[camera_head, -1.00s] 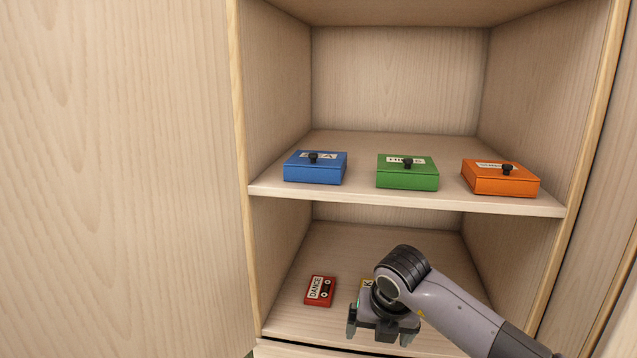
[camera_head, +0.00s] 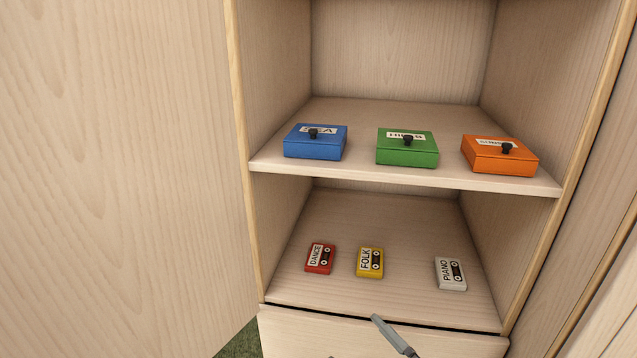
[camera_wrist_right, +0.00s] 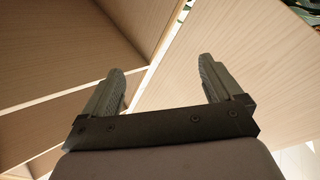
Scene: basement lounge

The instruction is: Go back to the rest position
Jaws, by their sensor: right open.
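My right gripper (camera_wrist_right: 160,75) is open in the right wrist view, with nothing between its fingers. In the head view only a grey piece of my right arm or gripper (camera_head: 394,336) shows at the bottom edge, in front of the cabinet. My left gripper is out of view.
On the upper shelf (camera_head: 400,112) stand a blue box (camera_head: 316,148), a green box (camera_head: 407,153) and an orange box (camera_head: 499,161), each with a black knob. A wooden panel (camera_head: 110,170) fills the left. Cabinet side walls and the shelf edge bound the space.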

